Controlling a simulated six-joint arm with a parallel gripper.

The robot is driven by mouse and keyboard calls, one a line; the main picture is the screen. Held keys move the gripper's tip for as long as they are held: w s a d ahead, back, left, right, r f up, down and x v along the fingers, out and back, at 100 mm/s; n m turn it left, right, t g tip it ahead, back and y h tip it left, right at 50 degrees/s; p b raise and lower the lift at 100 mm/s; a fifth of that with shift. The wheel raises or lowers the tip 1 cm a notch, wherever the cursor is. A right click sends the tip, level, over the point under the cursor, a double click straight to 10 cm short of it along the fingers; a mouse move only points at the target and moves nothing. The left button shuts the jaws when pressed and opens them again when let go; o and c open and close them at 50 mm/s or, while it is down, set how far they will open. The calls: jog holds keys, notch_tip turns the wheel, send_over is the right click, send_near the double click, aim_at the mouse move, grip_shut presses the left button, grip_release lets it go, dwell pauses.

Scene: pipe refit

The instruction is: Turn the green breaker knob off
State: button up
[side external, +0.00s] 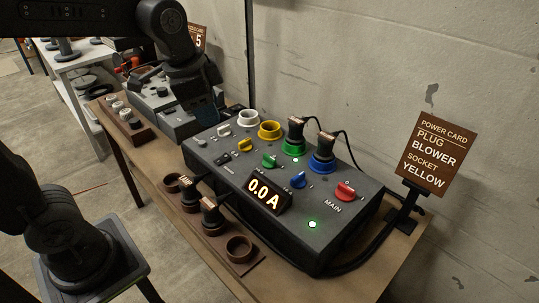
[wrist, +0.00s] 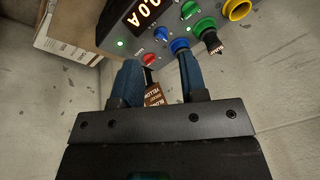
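The dark grey breaker box (side external: 290,215) stands on the wooden bench. Its green knob (side external: 269,160) sits between the yellow and blue knobs, below the green socket (side external: 294,150), which holds a black plug. In the wrist view the green knob (wrist: 189,9) is at the top edge. Its exact pointing direction is too small to tell. My gripper (wrist: 160,65) is open and empty, its blue-padded fingers apart. In the side view my gripper (side external: 203,112) is beyond the box's far left end, away from the green knob; its fingertips are hard to make out there.
Yellow (side external: 245,145), blue (side external: 298,180) and red main (side external: 345,191) knobs flank the green one. The blue socket (side external: 321,160) also holds a plug. The display (side external: 264,193) reads 0.0 A. Loose plugs (side external: 210,215) stand in front. A power card (side external: 436,155) stands right.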

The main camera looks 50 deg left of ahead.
jog(key=w+a+f+m+g, duration=0.1)
jog(key=w+f+m+g, duration=0.15)
jog(key=w+m, duration=0.55)
jog(key=m+g, duration=0.1)
jog(key=m, duration=0.2)
send_over(270, 157)
notch_tip(270, 157, down, 8)
notch_tip(270, 157, down, 12)
jog(key=shift+a+f, duration=0.1)
jog(key=shift+f, duration=0.15)
grip_shut()
